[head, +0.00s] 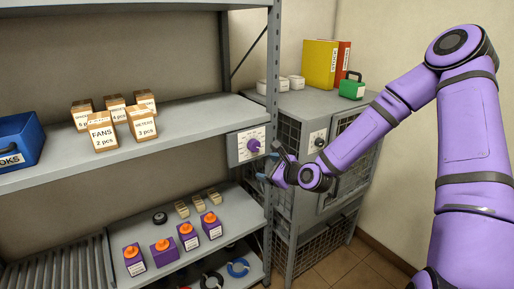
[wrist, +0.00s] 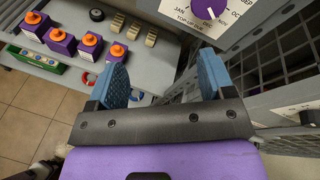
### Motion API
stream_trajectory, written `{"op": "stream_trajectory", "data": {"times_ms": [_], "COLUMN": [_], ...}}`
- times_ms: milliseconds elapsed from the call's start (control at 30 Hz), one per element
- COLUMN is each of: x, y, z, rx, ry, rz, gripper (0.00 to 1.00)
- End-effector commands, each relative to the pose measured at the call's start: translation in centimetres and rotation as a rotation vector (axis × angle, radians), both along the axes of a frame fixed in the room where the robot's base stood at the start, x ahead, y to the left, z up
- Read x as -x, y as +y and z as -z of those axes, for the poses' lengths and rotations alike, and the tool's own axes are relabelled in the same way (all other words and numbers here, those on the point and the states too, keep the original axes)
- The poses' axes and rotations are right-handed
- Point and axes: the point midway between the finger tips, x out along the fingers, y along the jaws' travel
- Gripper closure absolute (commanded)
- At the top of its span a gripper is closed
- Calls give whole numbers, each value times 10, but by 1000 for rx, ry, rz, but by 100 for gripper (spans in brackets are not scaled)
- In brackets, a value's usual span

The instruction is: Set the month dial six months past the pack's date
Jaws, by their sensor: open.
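The month dial is a purple knob (head: 253,146) on a white plate at the right end of the shelf. The wrist view shows the knob (wrist: 209,7) at the top edge, partly cut off, with JAN, DEC, NOV and OCT and the words TOP-UP DUE around it. I cannot tell surely which month it points at. My gripper (head: 272,170) is open and empty, just right of and below the dial, apart from it; its blue fingers (wrist: 164,78) are spread. Several purple packs (head: 187,236) with orange caps stand on the lower shelf; their label dates are too small to read.
A second white dial plate (head: 317,141) is on the wire cage cabinet (head: 345,170) at right. The shelf post (head: 271,110) stands close to my gripper. Small cartons (head: 102,132) and a blue bin (head: 22,140) are on the upper shelf.

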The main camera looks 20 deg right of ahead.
Motion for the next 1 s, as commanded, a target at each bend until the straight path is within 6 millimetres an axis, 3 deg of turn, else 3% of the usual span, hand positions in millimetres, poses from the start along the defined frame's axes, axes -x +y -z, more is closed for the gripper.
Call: {"op": "stream_trajectory", "data": {"times_ms": [200,400,633,1000], "x": [-15,-21,-38,-98], "y": [-16,-27,-23,-3], "z": [-7,-13,-15,-14], "rx": [-387,-557,-579,-576], "ry": [-29,-50,-55,-55], "rz": [156,220,228,227], "gripper": [25,25,25,25]}}
